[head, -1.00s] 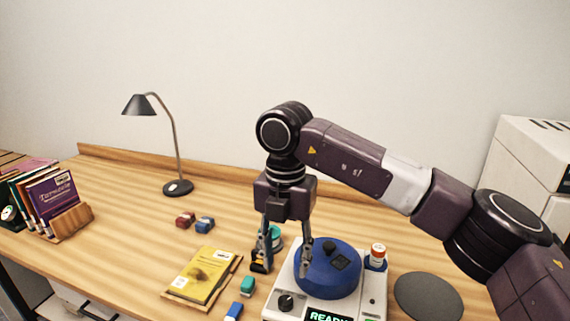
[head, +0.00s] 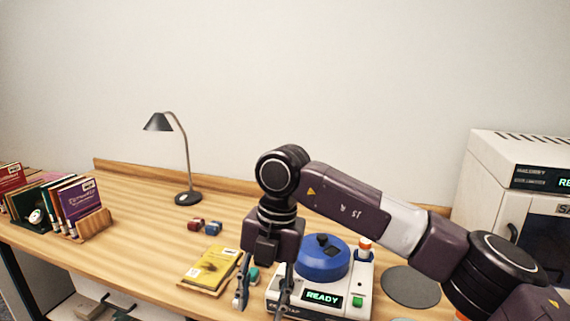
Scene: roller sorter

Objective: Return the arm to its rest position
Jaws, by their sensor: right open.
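My right arm comes in from the right in the head view. Its gripper (head: 262,298) points down at the front of the desk, with its two fingers apart and nothing seen between them. The gripper is in front of and left of a white machine (head: 350,291) with a round blue lid (head: 322,259) and a display reading READY. One finger overlaps the machine's left side in the picture; I cannot tell if they touch. My left gripper is not in view.
A yellow book (head: 210,268) lies left of the gripper, with small red and blue blocks (head: 204,227) behind it. A desk lamp (head: 187,198), a book rack (head: 92,224), a dark round pad (head: 411,287) and a white cabinet (head: 487,190) stand around. The desk's middle left is clear.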

